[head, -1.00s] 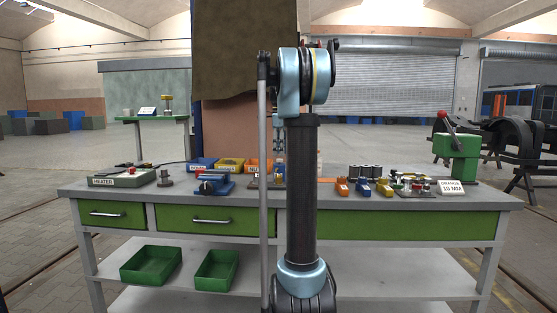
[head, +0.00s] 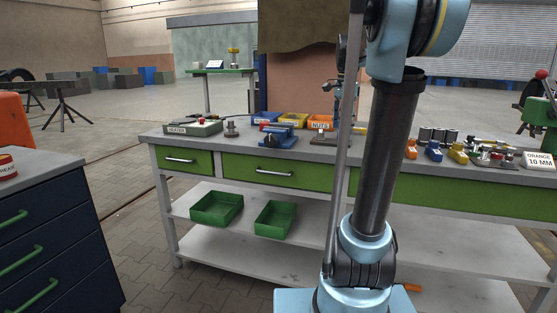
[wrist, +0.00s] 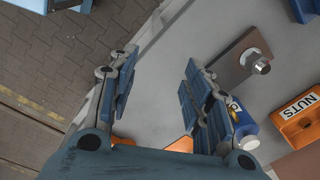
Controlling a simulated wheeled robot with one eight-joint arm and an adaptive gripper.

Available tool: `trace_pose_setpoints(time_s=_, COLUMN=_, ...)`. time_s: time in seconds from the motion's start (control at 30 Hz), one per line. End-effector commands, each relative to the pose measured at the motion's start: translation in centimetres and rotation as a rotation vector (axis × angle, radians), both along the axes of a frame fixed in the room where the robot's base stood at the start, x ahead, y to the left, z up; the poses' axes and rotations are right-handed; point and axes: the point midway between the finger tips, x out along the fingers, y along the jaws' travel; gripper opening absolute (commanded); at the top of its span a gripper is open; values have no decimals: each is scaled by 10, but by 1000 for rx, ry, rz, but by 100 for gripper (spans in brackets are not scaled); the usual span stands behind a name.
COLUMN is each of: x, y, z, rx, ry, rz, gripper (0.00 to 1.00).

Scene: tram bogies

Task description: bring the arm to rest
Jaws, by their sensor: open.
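My gripper (wrist: 160,92) is open in the wrist view, its two blue finger pads apart with nothing between them. It is above the grey top of the workbench, close to an edge, with paving showing beyond. In the head view my arm rises in front of the green-drawered workbench (head: 289,172) and hides part of it. My gripper is mostly hidden behind the arm there.
In the wrist view a plate with a bolt (wrist: 258,63), a blue-and-white can (wrist: 243,122) and the orange NUTS bin (wrist: 300,116) lie right of the fingers. In the head view a dark drawer cabinet (head: 55,245) stands at left. Green trays (head: 217,208) sit on the lower shelf.

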Motion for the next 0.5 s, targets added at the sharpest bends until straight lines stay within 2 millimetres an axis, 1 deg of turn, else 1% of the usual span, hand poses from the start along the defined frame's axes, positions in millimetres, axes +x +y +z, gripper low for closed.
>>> trace_pose_setpoints(time_s=0.03, x=-17, y=5, z=-8, rx=-5, ry=-5, rz=60, gripper=45)
trace_pose_setpoints(time_s=0.1, x=-37, y=10, z=-20, rx=-11, ry=-13, rz=148, gripper=45)
trace_pose_setpoints(time_s=0.27, x=-82, y=20, z=-50, rx=-28, ry=-32, rz=350, gripper=45)
trace_pose_setpoints(time_s=0.5, x=-147, y=33, z=-104, rx=-61, ry=-57, rz=653, gripper=45)
